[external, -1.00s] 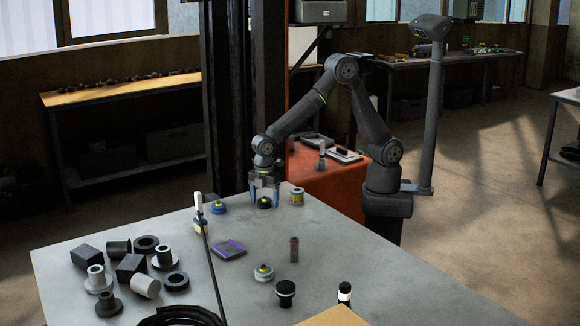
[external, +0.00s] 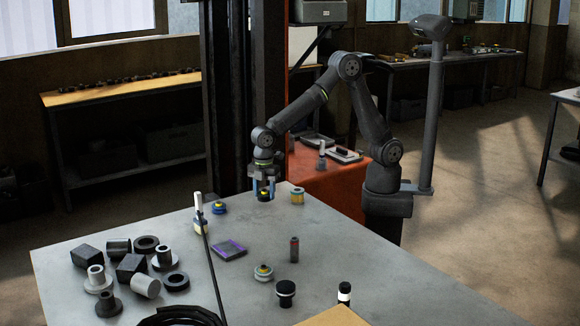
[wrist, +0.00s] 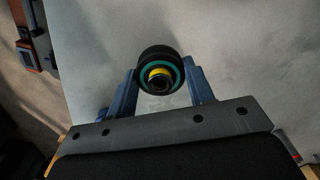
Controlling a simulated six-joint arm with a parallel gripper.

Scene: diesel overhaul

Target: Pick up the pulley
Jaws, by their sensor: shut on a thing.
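The pulley is black with a teal ring and a yellow hub. It shows in the external view (external: 264,196) near the far edge of the grey table and in the wrist view (wrist: 146,60). My gripper (external: 264,192) has its two blue fingers closed on opposite sides of it. In the wrist view my gripper (wrist: 160,77) points at the table with the pulley between its fingertips. The pulley appears to hang a little above the tabletop.
A yellow-and-blue cylinder (external: 297,196) stands just right of my gripper, and a blue part with a yellow top (external: 218,208) sits to the left. Several grey and black parts crowd the table's left.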

